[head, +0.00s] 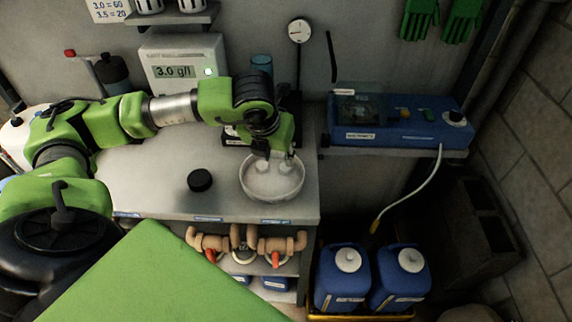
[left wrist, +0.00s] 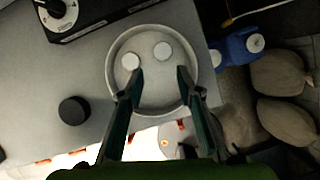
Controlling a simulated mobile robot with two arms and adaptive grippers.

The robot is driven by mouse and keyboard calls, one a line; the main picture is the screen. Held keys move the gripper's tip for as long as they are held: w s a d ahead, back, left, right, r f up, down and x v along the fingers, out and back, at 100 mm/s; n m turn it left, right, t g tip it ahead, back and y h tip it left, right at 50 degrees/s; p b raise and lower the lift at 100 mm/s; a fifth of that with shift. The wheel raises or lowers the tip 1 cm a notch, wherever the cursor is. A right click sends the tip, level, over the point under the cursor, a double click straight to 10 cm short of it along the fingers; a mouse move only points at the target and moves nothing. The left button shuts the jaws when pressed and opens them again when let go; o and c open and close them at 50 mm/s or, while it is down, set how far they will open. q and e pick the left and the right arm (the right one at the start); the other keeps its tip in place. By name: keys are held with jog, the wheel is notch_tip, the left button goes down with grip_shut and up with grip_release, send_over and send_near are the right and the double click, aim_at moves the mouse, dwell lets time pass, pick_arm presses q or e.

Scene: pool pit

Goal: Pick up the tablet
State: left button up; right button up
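A round pale dish (head: 272,190) stands on the grey worktop near its right end. In the left wrist view the dish (left wrist: 153,102) holds two white round tablets, a left one (left wrist: 130,62) and a right one (left wrist: 163,51). My left gripper (head: 273,156) points down over the dish. In the left wrist view the gripper (left wrist: 159,72) is open, with nothing between its fingertips. Its left fingertip overlaps the edge of the left tablet; I cannot tell whether they touch. The right tablet lies beyond the fingertips. My right gripper is not in view.
A black round cap (head: 200,180) lies left of the dish. A dark dial device (left wrist: 75,12) stands behind it. A display box (head: 182,68) is on the wall. A blue unit (head: 400,122) sits on a shelf at right, above blue canisters (head: 342,280).

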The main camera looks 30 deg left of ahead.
aim_at(285, 167)
pick_arm(q)
jog(key=x, duration=0.2)
jog(key=shift+w+f, duration=0.3)
jog(key=shift+w, duration=0.05)
jog(key=shift+p+x, duration=0.85)
jog(key=shift+p, duration=0.05)
jog(key=p+x, duration=0.1)
jog(key=x, duration=0.1)
jog(key=shift+w+d+f, duration=0.15)
jog(key=shift+w+f, duration=0.1)
jog(key=shift+f, duration=0.05)
jog(key=shift+w+f, duration=0.2)
jog(key=shift+f, duration=0.3)
jog(key=c, duration=0.7)
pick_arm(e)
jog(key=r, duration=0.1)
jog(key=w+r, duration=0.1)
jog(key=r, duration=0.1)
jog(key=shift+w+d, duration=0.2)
